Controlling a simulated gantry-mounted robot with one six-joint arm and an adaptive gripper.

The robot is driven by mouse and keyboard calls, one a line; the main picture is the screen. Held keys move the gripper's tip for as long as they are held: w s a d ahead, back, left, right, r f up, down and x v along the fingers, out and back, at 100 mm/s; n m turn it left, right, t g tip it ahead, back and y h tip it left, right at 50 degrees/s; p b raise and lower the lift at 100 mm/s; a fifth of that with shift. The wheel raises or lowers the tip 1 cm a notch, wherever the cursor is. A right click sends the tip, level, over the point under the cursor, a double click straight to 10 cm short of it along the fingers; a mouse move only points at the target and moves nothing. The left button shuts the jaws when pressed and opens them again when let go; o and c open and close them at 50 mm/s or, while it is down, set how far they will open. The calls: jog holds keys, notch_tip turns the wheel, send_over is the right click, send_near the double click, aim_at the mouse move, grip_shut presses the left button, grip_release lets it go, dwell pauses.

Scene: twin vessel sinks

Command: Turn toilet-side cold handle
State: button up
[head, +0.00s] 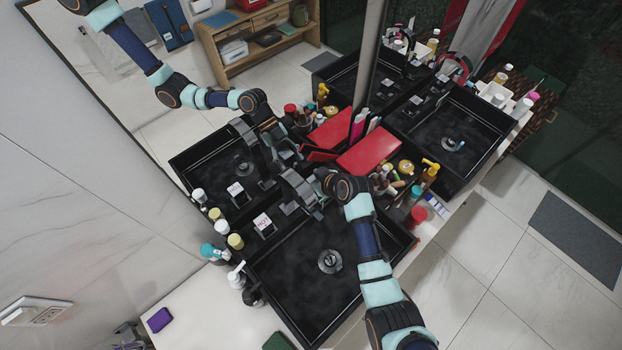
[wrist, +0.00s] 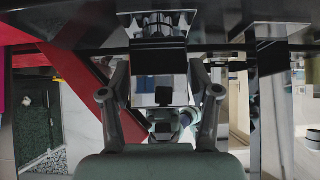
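The near black sink (head: 290,290) has a handle with a white "HOT" label (head: 263,222) at its back left. My gripper (head: 298,190) is at the back right of this sink, over the faucet area, and hides the handle there. In the wrist view, the fingers of my gripper (wrist: 160,92) are spread apart. A shiny metal fitting (wrist: 158,88) with a dark block (wrist: 158,57) lies ahead between them, likely the cold handle. I cannot tell whether the fingers touch it.
A second black sink (head: 450,150) stands to the right. Bottles and a red box (head: 368,152) crowd the counter between the sinks. More bottles (head: 236,241) line the left edge. The mirror behind repeats the sinks and my arm.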

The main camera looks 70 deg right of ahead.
jog(key=c, duration=0.9)
jog(key=shift+f+n+y+b, duration=0.15)
jog(key=shift+n+y+b, duration=0.25)
jog(key=shift+n+b, duration=0.25)
jog(key=shift+w+a+f+n+t+y+b, duration=0.1)
jog(key=shift+n+t+y+b, duration=0.1)
jog(key=shift+n+y+b, duration=0.4)
jog(key=shift+a+f+n+t+y+b, duration=0.1)
jog(key=shift+n+t+y+b, duration=0.1)
jog(key=shift+n+y+b, duration=0.35)
jog(key=shift+a+r+n+y+b, duration=0.15)
jog(key=shift+n+y+b, duration=0.1)
jog(key=shift+n+b, duration=0.35)
jog(key=shift+a+r+n+y, duration=0.1)
jog(key=shift+r+n+y, duration=0.1)
jog(key=shift+n+y, duration=0.1)
jog(key=o, duration=1.2)
jog(key=shift+c, duration=0.2)
jog(key=shift+r, duration=0.1)
